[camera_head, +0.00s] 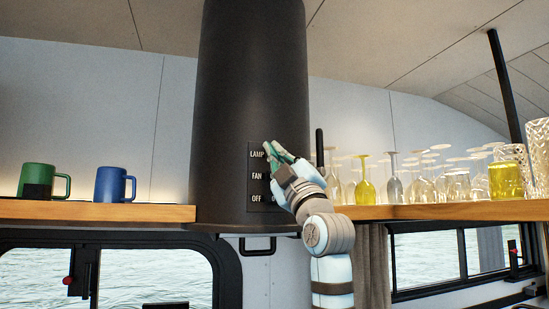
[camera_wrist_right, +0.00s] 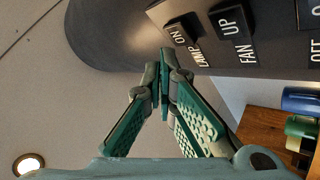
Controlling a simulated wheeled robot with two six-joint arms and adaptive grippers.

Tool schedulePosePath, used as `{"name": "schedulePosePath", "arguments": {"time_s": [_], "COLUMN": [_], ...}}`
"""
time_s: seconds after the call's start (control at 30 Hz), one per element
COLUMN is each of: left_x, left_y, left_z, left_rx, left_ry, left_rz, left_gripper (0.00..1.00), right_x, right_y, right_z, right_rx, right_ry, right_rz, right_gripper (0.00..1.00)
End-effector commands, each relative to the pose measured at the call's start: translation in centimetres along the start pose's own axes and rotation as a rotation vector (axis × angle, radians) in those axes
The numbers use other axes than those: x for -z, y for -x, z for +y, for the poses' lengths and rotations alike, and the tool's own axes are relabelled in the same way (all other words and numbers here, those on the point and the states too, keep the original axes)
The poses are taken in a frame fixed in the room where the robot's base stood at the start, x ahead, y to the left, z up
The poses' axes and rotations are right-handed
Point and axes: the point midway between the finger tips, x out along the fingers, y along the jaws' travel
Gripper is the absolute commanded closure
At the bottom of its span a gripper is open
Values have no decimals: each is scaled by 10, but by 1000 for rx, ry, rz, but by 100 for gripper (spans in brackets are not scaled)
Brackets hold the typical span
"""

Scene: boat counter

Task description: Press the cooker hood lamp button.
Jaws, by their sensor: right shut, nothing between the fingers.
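The dark cylindrical cooker hood (camera_head: 250,70) carries a panel (camera_head: 256,189) with rows labelled LAMP, FAN and OFF. In the right wrist view, the black lamp button (camera_wrist_right: 182,29) is marked ON and sits beside the LAMP label. My right gripper (camera_head: 268,148) is at the LAMP row, its green fingers covering the button in the head view. In the wrist view, its shut, empty fingertips (camera_wrist_right: 164,70) are just short of the lamp button, near the panel's edge. I cannot tell whether they touch it. My left gripper is not in view.
The fan button (camera_wrist_right: 232,22), marked UP, is beside the lamp button. A wooden shelf (camera_head: 440,211) holds several glasses right of the hood. A green mug (camera_head: 36,178) and a blue mug (camera_head: 110,184) stand on the left. A black handle (camera_head: 257,247) is below the hood.

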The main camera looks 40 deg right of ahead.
Motion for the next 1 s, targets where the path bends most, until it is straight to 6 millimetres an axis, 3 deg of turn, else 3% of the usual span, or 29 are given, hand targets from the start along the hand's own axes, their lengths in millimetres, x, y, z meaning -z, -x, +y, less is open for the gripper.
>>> {"name": "schedulePosePath", "arguments": {"time_s": [0.17,0.6,1.0], "left_x": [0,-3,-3], "left_y": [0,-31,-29], "left_z": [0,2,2], "left_rx": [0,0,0], "left_ry": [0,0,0], "left_rz": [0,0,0], "left_gripper": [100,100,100], "right_x": [1,29,31], "right_y": [1,41,41], "right_z": [2,28,31], "right_rx": [-1,-1,0], "right_ry": [0,-1,0], "right_rz": [1,2,0], "right_gripper": [100,100,100]}}
